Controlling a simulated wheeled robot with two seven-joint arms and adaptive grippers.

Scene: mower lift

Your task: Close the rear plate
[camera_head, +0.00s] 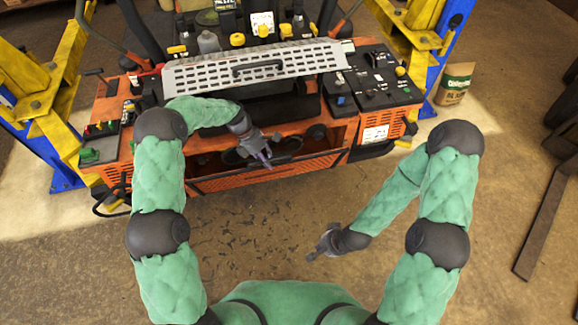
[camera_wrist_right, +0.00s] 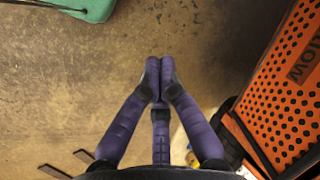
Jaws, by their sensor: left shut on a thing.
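The rear plate (camera_head: 275,172) is an orange perforated panel low on the back of the mower. It is tilted out from the body, with a dark open bay visible above and behind it. My left gripper (camera_head: 264,158) is at the plate's upper edge, near its middle, and is shut on it; its fingers partly hide that edge. In the right wrist view, an orange perforated panel with dark lettering (camera_wrist_right: 285,85) shows at the right. My right gripper (camera_head: 318,248) is over the floor, apart from the mower. In its wrist view its fingertips (camera_wrist_right: 160,66) meet with nothing between them.
A grey slotted cover (camera_head: 255,68) with a black handle sits above the bay. Yellow and blue lift posts stand left (camera_head: 45,105) and right (camera_head: 432,40). A paper bag (camera_head: 454,84) stands at the right.

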